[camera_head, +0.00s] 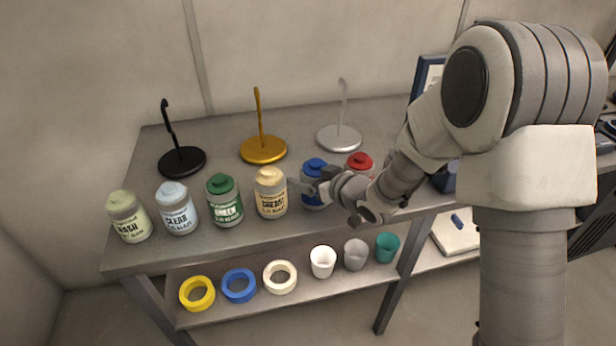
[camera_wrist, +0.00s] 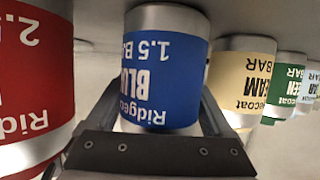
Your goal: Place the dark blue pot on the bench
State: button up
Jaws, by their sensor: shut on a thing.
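The dark blue pot (camera_head: 313,190) has a blue cap and stands upright in a row of pots on the grey bench (camera_head: 225,160). My gripper (camera_head: 318,188) reaches it from the right and is shut on it. In the wrist view the blue pot (camera_wrist: 165,80) appears upside down, with a finger on each side of its blue label. Part of the pot is hidden by my gripper in the head view. I cannot tell whether its base touches the bench.
A cream pot (camera_head: 271,195) stands close left of it and a red pot (camera_head: 360,161) close right. Green, clear and pale green pots continue leftward. Black, gold and silver hook stands (camera_head: 263,149) are behind. Rings and cups (camera_head: 323,262) sit on the lower shelf.

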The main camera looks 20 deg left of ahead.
jog(key=shift+r, duration=0.1)
jog(key=o, duration=1.5)
jog(key=shift+f, duration=0.2)
